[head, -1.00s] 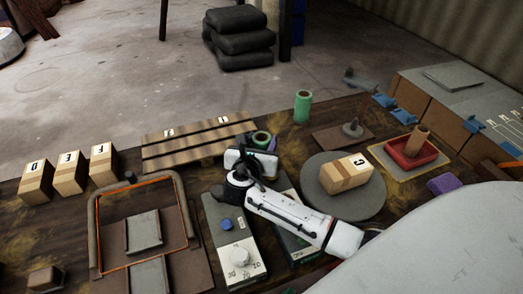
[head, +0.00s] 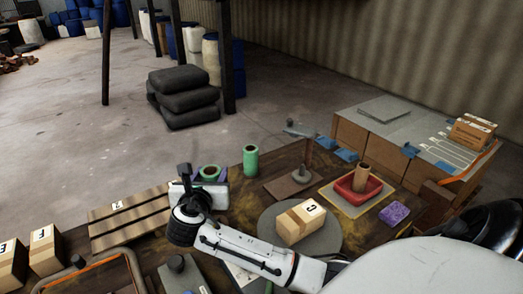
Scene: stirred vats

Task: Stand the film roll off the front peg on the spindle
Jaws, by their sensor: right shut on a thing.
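I cannot make out the front peg. My left gripper is not in view.
A lettered carton (head: 301,222) sits on a round grey disc (head: 267,220), below the base plate. A red tray (head: 350,191) holds a brown tube (head: 362,178). A purple block (head: 394,214) lies to the right. A slatted wooden board (head: 130,217) lies left of the gripper.

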